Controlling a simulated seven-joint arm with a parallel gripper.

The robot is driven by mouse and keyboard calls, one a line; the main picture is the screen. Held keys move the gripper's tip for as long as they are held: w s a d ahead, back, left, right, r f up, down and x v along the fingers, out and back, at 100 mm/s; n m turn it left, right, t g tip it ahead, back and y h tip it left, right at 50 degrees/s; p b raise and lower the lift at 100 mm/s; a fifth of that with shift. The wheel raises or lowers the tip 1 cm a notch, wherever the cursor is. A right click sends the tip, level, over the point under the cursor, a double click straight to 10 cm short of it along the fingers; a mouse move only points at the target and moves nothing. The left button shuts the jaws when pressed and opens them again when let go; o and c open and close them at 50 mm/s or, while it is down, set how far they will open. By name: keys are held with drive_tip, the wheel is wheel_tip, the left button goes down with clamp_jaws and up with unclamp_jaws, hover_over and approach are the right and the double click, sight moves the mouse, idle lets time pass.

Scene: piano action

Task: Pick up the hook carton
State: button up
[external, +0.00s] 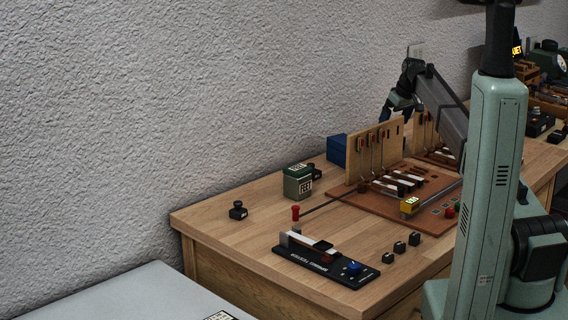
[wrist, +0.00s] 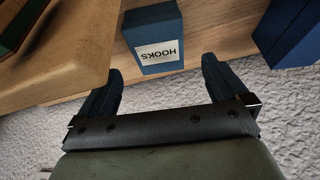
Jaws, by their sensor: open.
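The hook carton (wrist: 151,18) is a dark blue box with a white label reading HOOKS, at the top middle of the wrist view. It rests on the wooden bench. My gripper (wrist: 161,69) is open and empty, its two dark fingers spread just short of the carton's labelled side, one toward each side of it. In the external view my gripper (external: 386,114) is beyond the upright wooden panel, which hides part of that area. A blue box (external: 337,149) shows left of the panel there; I cannot tell whether it is the hook carton.
Another blue box (wrist: 288,32) stands right of the carton in the wrist view. A thick wooden board (wrist: 70,52) is close on the left. The external view shows the upright panel (external: 361,153), a green box (external: 298,184) and a black tool stand (external: 318,264) on the bench.

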drive_tip(key=shift+x, duration=3.75)
drive_tip(key=shift+d+f, duration=0.2)
drive_tip(key=shift+f, duration=0.1)
drive_tip(key=shift+c, duration=0.4)
drive_tip(key=c, duration=0.9)
drive_tip(key=shift+c, duration=0.2)
